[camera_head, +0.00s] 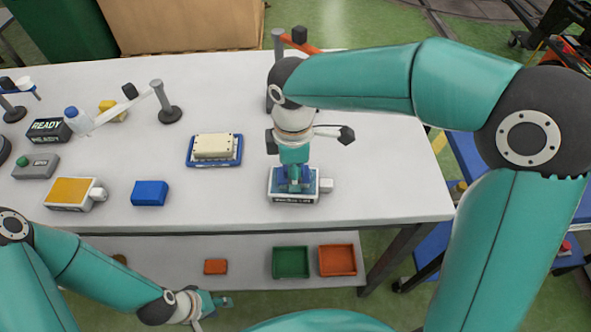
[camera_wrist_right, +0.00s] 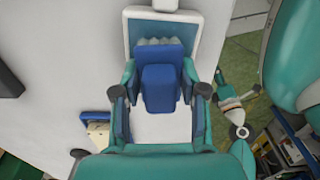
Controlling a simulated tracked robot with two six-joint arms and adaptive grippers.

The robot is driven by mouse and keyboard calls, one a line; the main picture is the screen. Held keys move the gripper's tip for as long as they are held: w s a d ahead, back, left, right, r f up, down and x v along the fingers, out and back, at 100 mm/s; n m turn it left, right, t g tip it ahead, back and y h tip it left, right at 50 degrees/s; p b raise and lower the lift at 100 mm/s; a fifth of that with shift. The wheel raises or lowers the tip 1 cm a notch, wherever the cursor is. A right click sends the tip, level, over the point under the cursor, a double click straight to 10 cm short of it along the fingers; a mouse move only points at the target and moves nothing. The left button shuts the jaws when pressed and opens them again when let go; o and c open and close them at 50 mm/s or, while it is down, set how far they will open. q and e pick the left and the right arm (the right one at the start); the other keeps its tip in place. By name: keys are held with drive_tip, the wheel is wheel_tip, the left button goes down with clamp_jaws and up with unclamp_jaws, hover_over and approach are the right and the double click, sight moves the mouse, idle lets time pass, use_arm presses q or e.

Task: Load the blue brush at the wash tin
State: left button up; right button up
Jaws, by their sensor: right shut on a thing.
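My right gripper (camera_head: 293,182) is shut on the blue brush, just over a white-rimmed tin (camera_head: 293,200) with blue-grey inside and a label on its front. In the right wrist view the blue brush (camera_wrist_right: 158,88) sits between the two fingers, and its pale bristles (camera_wrist_right: 160,42) lie over the tin (camera_wrist_right: 190,25). I cannot tell whether the bristles touch the tin's inside. Most of the brush is hidden by the gripper in the head view. My left gripper (camera_head: 218,301) hangs low at the front, away from the tabletop; its jaws are too small to read.
A cream block on a blue tray (camera_head: 232,163) lies left of the tin. A blue block (camera_head: 150,193), a yellow-topped tin (camera_head: 70,194) and a READY sign (camera_head: 48,130) stand further left. Green (camera_head: 290,262) and orange (camera_head: 338,260) trays are on the lower shelf.

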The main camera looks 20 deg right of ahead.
idle(0.5)
wheel_tip(320, 180, up, 7)
drive_tip(key=p, duration=0.6)
idle(0.8)
